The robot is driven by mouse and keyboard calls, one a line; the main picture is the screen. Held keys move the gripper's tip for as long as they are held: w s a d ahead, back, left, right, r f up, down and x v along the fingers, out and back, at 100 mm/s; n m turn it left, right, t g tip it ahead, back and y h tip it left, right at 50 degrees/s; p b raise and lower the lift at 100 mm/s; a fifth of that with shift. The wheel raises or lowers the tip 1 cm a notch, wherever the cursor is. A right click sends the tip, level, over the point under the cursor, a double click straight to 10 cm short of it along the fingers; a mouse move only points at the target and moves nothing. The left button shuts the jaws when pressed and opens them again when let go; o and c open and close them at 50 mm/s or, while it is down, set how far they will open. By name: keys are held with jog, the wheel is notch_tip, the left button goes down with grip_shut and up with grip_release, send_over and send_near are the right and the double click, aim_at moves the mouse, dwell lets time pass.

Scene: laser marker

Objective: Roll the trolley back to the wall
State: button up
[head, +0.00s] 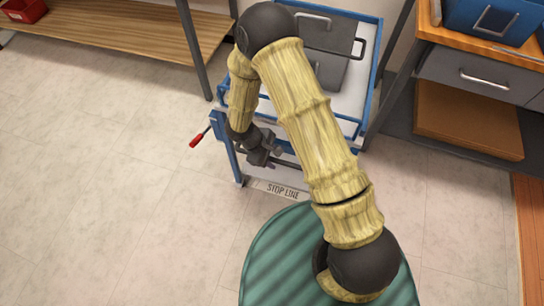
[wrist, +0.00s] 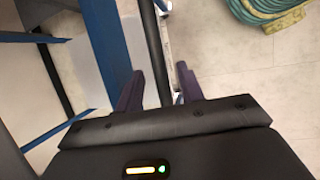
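The blue-framed trolley (head: 346,108) with a pale top stands at the back, between the workbench and the drawer unit. Its dark push bar (wrist: 154,50) runs between my fingers in the wrist view. My gripper (head: 268,157) is at the trolley's near side, low at the front, partly hidden by my arm. In the wrist view my gripper (wrist: 159,88) has its two fingers apart, one on each side of the bar, with gaps showing. A "STOP LINE" label (head: 282,190) lies on the floor at the trolley's near edge. The trolley's wheels are hidden.
A red-handled lever (head: 198,137) sticks out on the trolley's left. Grey cases (head: 325,35) sit on top of it. A wooden workbench (head: 130,28) stands left, a drawer unit (head: 478,75) right. The floor at left is clear.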

grip_shut()
